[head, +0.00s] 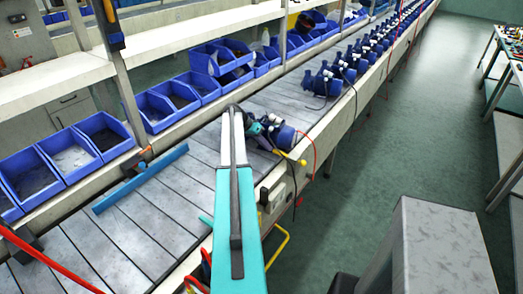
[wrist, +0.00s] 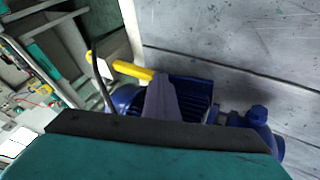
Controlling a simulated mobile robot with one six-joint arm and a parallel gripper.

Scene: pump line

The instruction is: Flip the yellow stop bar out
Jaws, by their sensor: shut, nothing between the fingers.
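The yellow stop bar (wrist: 132,70) shows in the wrist view as a short yellow bar, its right end beside a dark blue ribbed pump motor (wrist: 195,92). My gripper (wrist: 161,88) is shut and empty, its grey fingers close below that end of the bar; I cannot tell whether they touch it. In the head view a small yellow end (head: 302,162) shows at the conveyor's right edge, by the blue pump (head: 284,138). My arm hides part of this area, and the fingertips are not clear there.
Several blue pumps (head: 375,45) stand in a row farther up the conveyor (head: 100,240). A blue bar (head: 140,180) lies across the slats. Blue bins (head: 102,135) line the left side. A yellow bent tube (head: 279,243) is below the conveyor's edge.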

